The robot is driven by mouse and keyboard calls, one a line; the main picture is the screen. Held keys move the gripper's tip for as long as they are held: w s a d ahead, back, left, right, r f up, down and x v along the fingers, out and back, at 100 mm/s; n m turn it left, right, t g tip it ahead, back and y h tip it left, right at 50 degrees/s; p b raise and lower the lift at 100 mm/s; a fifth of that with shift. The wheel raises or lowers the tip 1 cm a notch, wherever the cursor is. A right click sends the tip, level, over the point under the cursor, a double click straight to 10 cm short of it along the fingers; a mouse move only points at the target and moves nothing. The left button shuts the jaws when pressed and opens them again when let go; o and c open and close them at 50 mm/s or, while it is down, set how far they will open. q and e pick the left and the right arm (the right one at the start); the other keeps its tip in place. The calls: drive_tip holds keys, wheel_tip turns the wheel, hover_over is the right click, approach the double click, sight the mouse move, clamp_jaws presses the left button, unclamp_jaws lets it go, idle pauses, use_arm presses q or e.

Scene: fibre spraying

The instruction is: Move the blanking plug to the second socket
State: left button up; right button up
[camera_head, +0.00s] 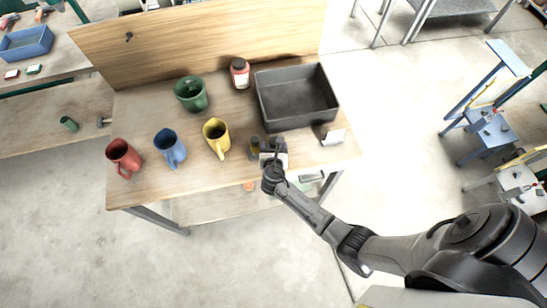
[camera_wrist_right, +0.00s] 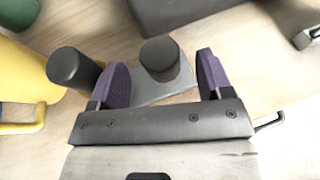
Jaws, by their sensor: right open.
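In the right wrist view a dark, round-topped plug (camera_wrist_right: 160,56) stands on a light grey base plate (camera_wrist_right: 148,92). It is between the two purple fingers of my right gripper (camera_wrist_right: 165,78), with gaps on both sides. I cannot tell whether this is the blanking plug. A second dark cylinder (camera_wrist_right: 74,66) stands just left of the left finger. No empty socket can be made out. In the head view my right gripper (camera_head: 273,152) is over the table's front edge and hides most of the base plate. My left gripper is not in view.
The wooden table (camera_head: 230,125) carries a yellow mug (camera_head: 215,136) close left of the gripper. Blue (camera_head: 168,145) and red (camera_head: 122,157) mugs, a green pot (camera_head: 191,94), a red-capped jar (camera_head: 240,73) and a dark grey tray (camera_head: 330,107) stand around. A small white-faced object (camera_head: 334,137) lies right.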

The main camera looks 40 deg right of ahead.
drive_tip(key=v, duration=1.1)
drive_tip(key=shift+f+m, duration=0.1)
drive_tip(key=shift+m, duration=0.2)
drive_tip(key=s+a+r+m+g+y, duration=0.2)
drive_tip(key=s+r+m+y, duration=0.25)
drive_tip(key=m, duration=0.85)
drive_tip(key=s+a+r+m+g+y, duration=0.25)
drive_tip(key=s+r+m+y, duration=0.2)
drive_tip(key=m, duration=0.85)
drive_tip(key=s+d+f+n+g, duration=0.1)
drive_tip(key=s+d+f+g, duration=0.1)
drive_tip(key=s, duration=1.2)
wheel_tip(320, 180, up, 12)
drive_tip(key=w+p, duration=0.1)
drive_tip(key=p, duration=1.1)
drive_tip(key=shift+p, duration=0.35)
